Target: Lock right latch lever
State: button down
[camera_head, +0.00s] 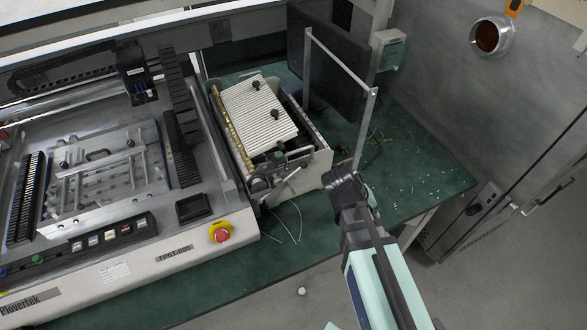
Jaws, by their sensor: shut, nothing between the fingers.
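A light box-like unit with a ribbed white top (258,108) stands on the green bench. Black knobs (275,115) sit on its top. Small metal lever parts and dark fittings (282,158) show at its front end. I cannot tell which part is the right latch lever, or its position. My gripper (329,178) is dark, at the end of my teal arm, just to the right of the unit's front end in the picture. It is shut and empty. Its fingertips are small here, and I cannot tell whether they touch the unit.
A large machine (170,262) with a red stop button (220,232) stands at left. A metal frame (341,62) and a dark panel (326,60) rise behind the unit. Loose wires and scraps (298,220) lie on the green bench (425,172).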

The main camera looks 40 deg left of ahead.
aim_at(301, 166)
jog(key=s+a+r+n+t+y, duration=0.2)
jog(key=s+a+r+n+t, duration=0.3)
jog(key=s+a+r, duration=1.6)
jog(key=s+a+t, duration=0.1)
jog(key=a+t, duration=0.1)
jog(key=t, duration=0.1)
jog(key=shift+a+r+y, duration=0.2)
jog(key=shift+y, duration=0.2)
jog(key=p+x, duration=0.4)
jog(key=x, duration=0.9)
jog(key=shift+w+d, duration=0.1)
jog(key=shift+w, duration=0.15)
jog(key=shift+w+f, duration=0.2)
jog(key=shift+w, duration=0.05)
